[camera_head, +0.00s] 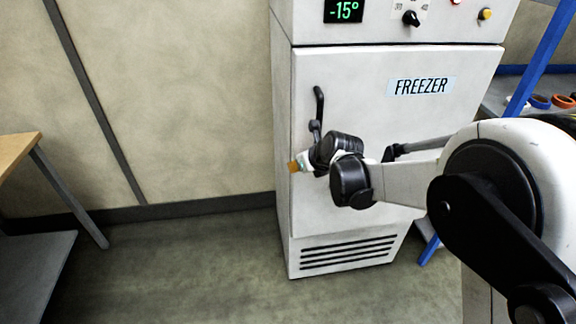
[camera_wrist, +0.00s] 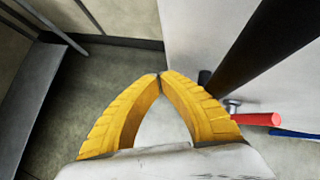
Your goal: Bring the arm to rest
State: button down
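My arm reaches across the front of the white freezer (camera_head: 345,235) from the right in the head view. My gripper (camera_head: 294,167) shows there as a small orange-yellow tip near the left edge of the freezer door, below the black door handle (camera_head: 319,104). In the wrist view my gripper (camera_wrist: 159,76) has its two yellow fingers bent together with the tips meeting. Nothing shows held between them. The freezer door looks closed in the head view. Part of the door front is hidden behind my arm.
In the wrist view a dark bar (camera_wrist: 262,48) and a red-ended rod (camera_wrist: 256,119) lie right of the fingers. A wooden-topped table (camera_head: 18,150) stands at far left. Blue-framed shelving (camera_head: 540,55) with coloured rings is at right. The floor (camera_head: 180,270) between table and freezer is clear.

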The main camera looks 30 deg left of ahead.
jog(key=s+d+r+p, duration=0.4)
jog(key=s+d+r, duration=0.1)
jog(key=s+r, duration=0.2)
jog(key=s+d+r+n+t+h, duration=0.15)
jog(key=d+r+n, duration=0.3)
jog(key=d, duration=0.65)
jog(key=s+d+r+n+h, duration=0.2)
jog(key=d+r+n, duration=0.25)
jog(key=d, duration=0.65)
jog(key=s+d+f+n+h, duration=0.1)
jog(key=s+d+n+h, duration=0.1)
jog(key=s+d+n, duration=0.5)
jog(key=s+d+n+h, duration=0.2)
jog(key=s+d+n, duration=0.6)
jog(key=d, duration=0.7)
jog(key=shift+s+f+t, duration=0.35)
jog(key=shift+s, duration=0.05)
jog(key=shift+a, duration=0.1)
